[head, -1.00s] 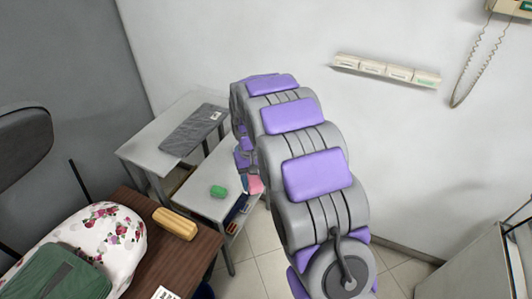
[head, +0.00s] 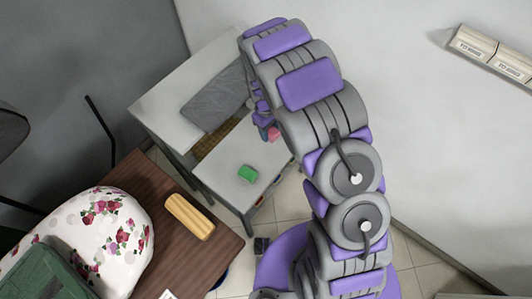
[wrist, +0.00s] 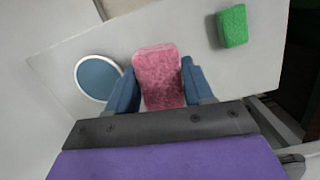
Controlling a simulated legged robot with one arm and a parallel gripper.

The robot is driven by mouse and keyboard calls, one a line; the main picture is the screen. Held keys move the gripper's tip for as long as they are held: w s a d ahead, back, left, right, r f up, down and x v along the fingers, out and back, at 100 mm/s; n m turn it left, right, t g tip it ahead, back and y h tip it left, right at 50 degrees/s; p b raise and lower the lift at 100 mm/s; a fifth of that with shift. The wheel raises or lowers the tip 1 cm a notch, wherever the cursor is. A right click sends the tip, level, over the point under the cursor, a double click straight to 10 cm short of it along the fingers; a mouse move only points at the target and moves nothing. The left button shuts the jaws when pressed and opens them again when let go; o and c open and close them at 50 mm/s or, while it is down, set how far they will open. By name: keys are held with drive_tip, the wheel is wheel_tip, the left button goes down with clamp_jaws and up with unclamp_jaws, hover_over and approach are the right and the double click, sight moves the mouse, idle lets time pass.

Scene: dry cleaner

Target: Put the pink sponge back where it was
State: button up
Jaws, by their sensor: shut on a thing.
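The pink sponge (wrist: 158,75) is between the two blue fingers of my gripper (wrist: 155,85) in the wrist view, and the gripper is shut on it. Its far end sticks out past the fingertips. In the head view a small pink patch of the sponge (head: 274,133) shows beside my arm, over the back right part of the low white table (head: 225,183). Most of the gripper is hidden there by the arm. I cannot tell whether the sponge touches the tabletop. A green sponge (head: 247,173) lies on the same table; it also shows in the wrist view (wrist: 232,26).
A round blue dish with a white rim (wrist: 97,77) is left of the gripper. A higher white table (head: 160,105) with folded grey cloth (head: 215,97) stands behind. A brown table (head: 190,258) bears a yellow object (head: 190,216) and flowered fabric (head: 105,235). The wall is close at right.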

wheel_tip(320, 180, down, 3)
drive_tip(key=s+a+n, duration=0.1)
drive_tip(key=a, duration=0.1)
drive_tip(key=b, duration=0.2)
hover_over(267, 156)
drive_tip(key=shift+n, duration=0.3)
drive_tip(key=f, duration=0.6)
drive_tip(key=shift+w, duration=0.2)
drive_tip(key=f, duration=0.4)
drive_tip(key=shift+a+f, duration=0.1)
drive_tip(key=shift+a, duration=0.3)
drive_tip(key=shift+d, duration=0.2)
drive_tip(key=shift+d, duration=0.1)
drive_tip(key=o, duration=0.7)
drive_tip(key=shift+o, duration=1.2)
drive_tip(key=shift+a, duration=0.2)
drive_tip(key=shift+d, duration=0.1)
wheel_tip(267, 156, up, 12)
drive_tip(key=w+a+p, duration=0.1)
drive_tip(key=p, duration=0.1)
drive_tip(key=shift+a, duration=0.2)
